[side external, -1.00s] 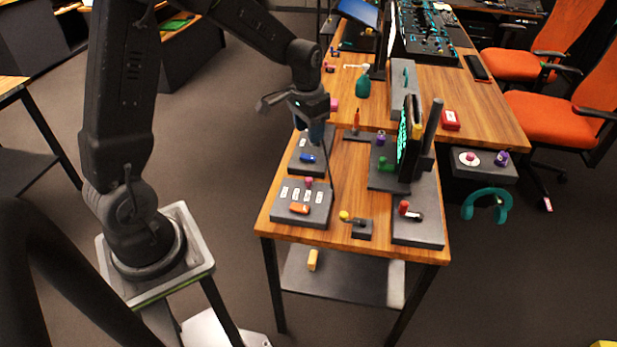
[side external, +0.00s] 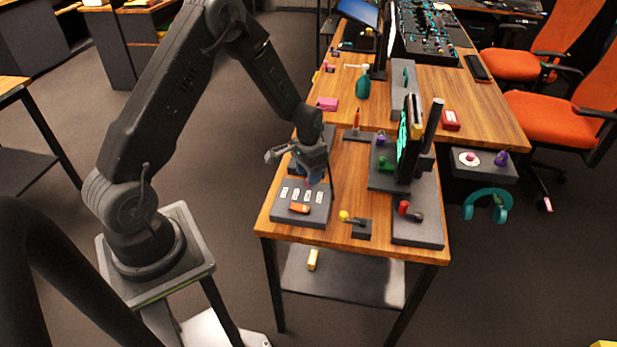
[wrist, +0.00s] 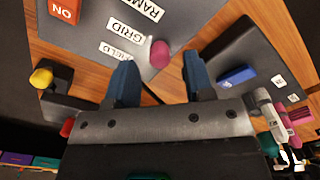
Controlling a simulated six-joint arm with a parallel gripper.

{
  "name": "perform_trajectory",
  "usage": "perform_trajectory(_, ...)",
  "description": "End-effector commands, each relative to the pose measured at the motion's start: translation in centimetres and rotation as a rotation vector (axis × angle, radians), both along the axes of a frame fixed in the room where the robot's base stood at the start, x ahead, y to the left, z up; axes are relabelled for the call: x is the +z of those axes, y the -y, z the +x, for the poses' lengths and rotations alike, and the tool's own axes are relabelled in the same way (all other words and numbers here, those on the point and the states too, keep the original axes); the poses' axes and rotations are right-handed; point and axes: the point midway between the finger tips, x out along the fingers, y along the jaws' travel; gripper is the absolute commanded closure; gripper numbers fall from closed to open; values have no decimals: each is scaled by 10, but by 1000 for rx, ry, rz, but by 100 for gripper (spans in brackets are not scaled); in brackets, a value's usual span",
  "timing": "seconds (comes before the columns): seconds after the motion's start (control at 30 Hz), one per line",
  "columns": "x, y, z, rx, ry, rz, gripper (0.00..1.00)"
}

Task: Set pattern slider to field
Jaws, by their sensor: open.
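The slider panel (side external: 284,212) is a dark grey plate on the near left part of the wooden table. It carries several white labels; in the wrist view I read RAMP, GRID (wrist: 127,34) and a partly legible FIELD label (wrist: 113,52). A pink slider knob (wrist: 160,53) stands beside the GRID and FIELD labels; I cannot tell exactly which one it lines up with. My gripper (wrist: 160,72) is open, its two blue fingers on either side of the knob's line, with the knob just past the fingertips. In the side view my gripper (side external: 312,178) is over the panel's far edge and largely hides the knob.
An orange switch (side external: 299,208) marked ON sits on the same panel. A second panel with a blue part (wrist: 237,75) lies just behind. A yellow-knobbed lever (side external: 345,215) stands to the right, with a screen (side external: 404,150) beyond it.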

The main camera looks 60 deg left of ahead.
Motion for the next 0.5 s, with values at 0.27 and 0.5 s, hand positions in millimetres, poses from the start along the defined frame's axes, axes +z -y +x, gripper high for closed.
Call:
perform_trajectory(0.27,-19,0,0,0,0,0,52)
perform_trajectory(0.5,-19,0,0,0,1,0,52)
